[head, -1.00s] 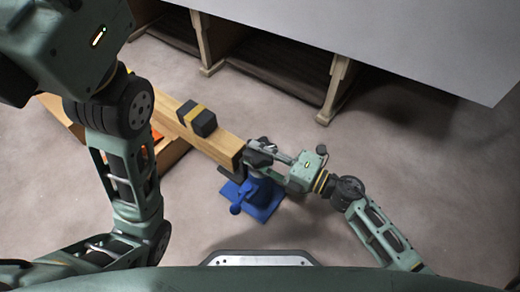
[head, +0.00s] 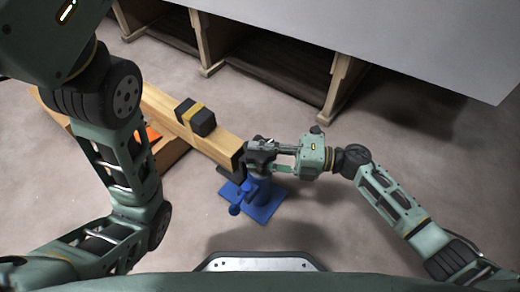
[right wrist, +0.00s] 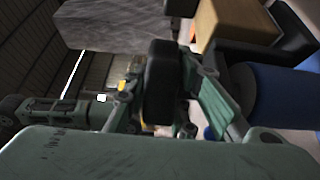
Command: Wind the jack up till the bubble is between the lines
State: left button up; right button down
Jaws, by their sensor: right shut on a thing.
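The blue jack (head: 264,198) stands on the floor under the near end of a long wooden beam (head: 226,148). A dark block with a yellow band (head: 203,121) lies on top of the beam; no bubble or lines can be made out. My right gripper (head: 262,147) is shut at the top of the jack, beside the beam end. It appears to hold the jack's handle, which the fingers hide. In the right wrist view the dark finger pad (right wrist: 161,82) is beside the jack's blue body (right wrist: 275,97). My left arm shows at the left; its gripper is out of view.
A grey panel (head: 400,35) on wooden supports (head: 343,82) stands at the back. A wooden box with something orange (head: 152,134) is at the left, partly behind my left arm. The floor right of the jack is clear.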

jog(key=shift+s+f, duration=0.1)
jog(key=shift+f, duration=0.1)
jog(key=c, duration=1.8)
grip_release()
jog(key=o, duration=0.3)
jog(key=shift+r, duration=0.1)
jog(key=d, duration=0.4)
jog(key=s+d, duration=0.1)
jog(key=d, duration=0.7)
jog(key=shift+s, duration=0.3)
